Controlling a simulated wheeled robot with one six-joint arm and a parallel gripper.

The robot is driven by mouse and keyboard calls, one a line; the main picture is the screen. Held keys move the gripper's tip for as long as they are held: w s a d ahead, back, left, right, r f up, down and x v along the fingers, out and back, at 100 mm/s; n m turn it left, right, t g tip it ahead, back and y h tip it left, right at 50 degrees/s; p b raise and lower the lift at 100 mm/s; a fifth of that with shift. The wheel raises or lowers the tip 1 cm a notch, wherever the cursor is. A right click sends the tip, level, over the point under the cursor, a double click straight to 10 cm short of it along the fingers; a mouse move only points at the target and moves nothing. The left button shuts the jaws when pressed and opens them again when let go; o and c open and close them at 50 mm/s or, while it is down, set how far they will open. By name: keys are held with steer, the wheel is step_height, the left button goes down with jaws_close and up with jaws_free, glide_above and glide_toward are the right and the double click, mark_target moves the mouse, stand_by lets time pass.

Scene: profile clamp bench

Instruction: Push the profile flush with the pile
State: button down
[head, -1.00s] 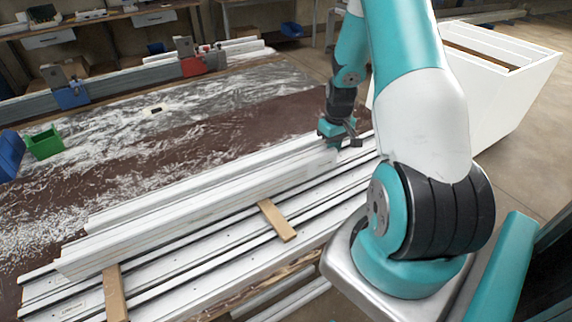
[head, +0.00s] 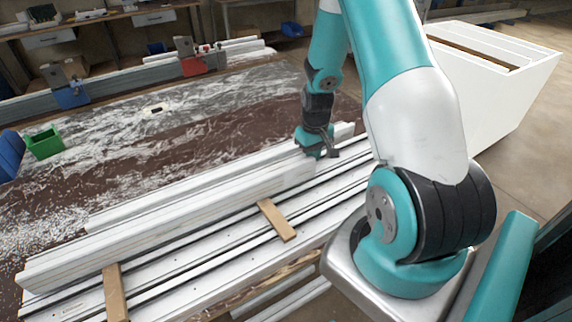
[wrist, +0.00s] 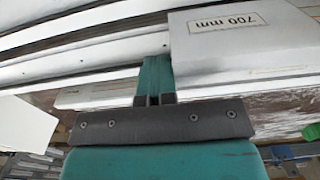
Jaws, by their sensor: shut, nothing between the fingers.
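The white profile (head: 150,225) lies lengthwise on top of the pile of white profiles (head: 215,245) in the head view. Its left end is about in line with the pile's left end; I cannot tell whether they are exactly flush. My gripper (head: 318,155) is shut and empty at the profile's right end. In the wrist view, the closed teal fingers (wrist: 155,80) are right beside the end of the profile (wrist: 275,55), which bears a "700 mm" label. They look in contact, but the exact touching point is hidden.
Wooden spacers (head: 277,220) lie across the pile in front of the profile. Another white profile (head: 342,131) lies just behind it. A green bin (head: 44,143) and red and blue clamps (head: 193,66) are further back. A white crate (head: 495,85) stands at the right.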

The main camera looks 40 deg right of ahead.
mark_target(301, 158)
steer(key=shift+w+a, duration=0.3)
steer(key=shift+a, duration=0.75)
steer(key=shift+w+a, duration=0.25)
steer(key=shift+a, duration=0.8)
steer(key=shift+w+a, duration=0.1)
steer(key=shift+a, duration=0.45)
steer(key=shift+d, duration=0.15)
steer(key=shift+d+r, duration=0.1)
steer(key=shift+d, duration=0.5)
step_height(301, 158, up, 7)
steer(key=p, duration=0.5)
steer(key=shift+p, duration=0.4)
steer(key=shift+a, duration=0.1)
